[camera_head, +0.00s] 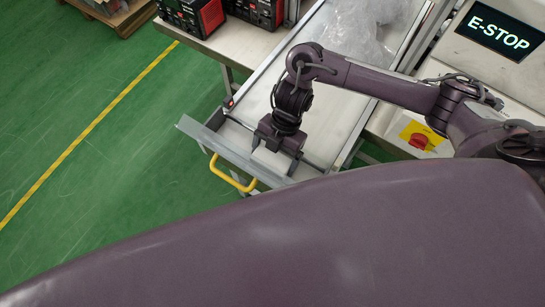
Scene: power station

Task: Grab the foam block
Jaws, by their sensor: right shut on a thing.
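My right gripper (277,152) points down at the front end of a long, open metal drawer or tray (250,104). My left gripper is not in view.
A yellow handle (228,178) is on the drawer front. Clear crumpled plastic (358,30) lies at its far end. A red switch on a yellow plate (421,139) and an E-STOP screen (499,32) are at right. Green floor (70,90) is clear at left.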

